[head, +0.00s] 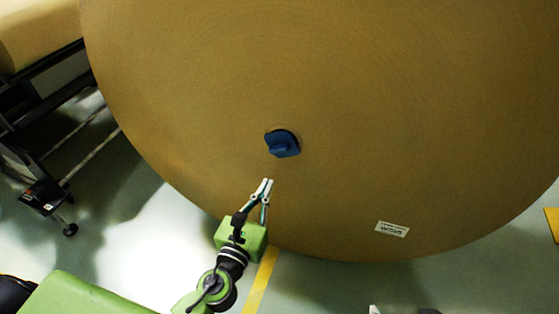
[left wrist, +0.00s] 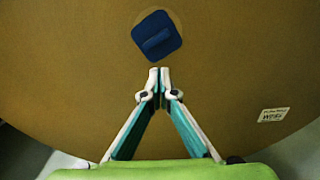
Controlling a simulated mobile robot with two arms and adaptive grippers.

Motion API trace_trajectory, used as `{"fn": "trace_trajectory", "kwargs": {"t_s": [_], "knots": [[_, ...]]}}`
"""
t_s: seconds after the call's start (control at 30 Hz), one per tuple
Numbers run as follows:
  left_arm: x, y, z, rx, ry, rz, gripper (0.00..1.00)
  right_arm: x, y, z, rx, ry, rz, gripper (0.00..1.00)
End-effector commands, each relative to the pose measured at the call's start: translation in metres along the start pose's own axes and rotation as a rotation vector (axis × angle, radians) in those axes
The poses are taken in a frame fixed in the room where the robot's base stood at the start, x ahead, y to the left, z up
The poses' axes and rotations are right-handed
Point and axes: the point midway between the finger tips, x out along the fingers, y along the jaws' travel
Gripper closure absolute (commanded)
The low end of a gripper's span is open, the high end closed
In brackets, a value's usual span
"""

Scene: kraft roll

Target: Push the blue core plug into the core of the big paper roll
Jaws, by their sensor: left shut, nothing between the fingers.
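The big paper roll (head: 380,110) fills most of the head view, its flat brown end facing me; it also fills the left wrist view (left wrist: 60,70). The blue core plug (head: 282,143) sits at the core in the middle of that end, with its grip ridge standing out toward me. In the left wrist view the plug (left wrist: 157,37) looks tilted, and a thin rim of the core shows beside it. How deep it sits I cannot tell. My left gripper (head: 267,181) is shut and empty, its fingertips just below the plug and apart from it in the picture. My right gripper is not in view.
A white label (head: 392,229) is on the lower right of the roll's end. A dark wheeled rack (head: 45,195) with another brown roll (head: 38,30) stands at the left. A yellow floor line (head: 261,280) runs under the roll.

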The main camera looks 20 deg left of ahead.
Motion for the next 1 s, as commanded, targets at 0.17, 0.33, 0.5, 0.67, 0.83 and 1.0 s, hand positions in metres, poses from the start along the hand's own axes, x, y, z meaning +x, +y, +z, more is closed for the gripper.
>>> {"fn": "trace_trajectory", "kwargs": {"t_s": [0.17, 0.33, 0.5, 0.67, 0.83, 1.0], "knots": [[0.036, 0.0, 0.002, 0.0, -0.003, -0.001, 1.0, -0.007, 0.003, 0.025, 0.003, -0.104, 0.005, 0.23], [0.067, 0.0, 0.002, -0.002, -0.002, 0.0, 1.0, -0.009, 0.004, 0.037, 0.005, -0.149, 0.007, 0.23], [0.09, 0.0, 0.0, -0.002, -0.001, 0.0, 1.0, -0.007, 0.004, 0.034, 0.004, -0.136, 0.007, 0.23], [0.101, 0.0, -0.001, -0.002, 0.001, 0.0, 1.0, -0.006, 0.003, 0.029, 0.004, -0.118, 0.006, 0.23], [0.103, 0.0, -0.001, -0.002, 0.002, 0.0, 1.0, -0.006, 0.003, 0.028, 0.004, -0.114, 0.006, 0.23], [0.103, 0.0, -0.001, -0.002, 0.002, 0.0, 1.0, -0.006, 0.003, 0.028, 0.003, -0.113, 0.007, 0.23]]}}
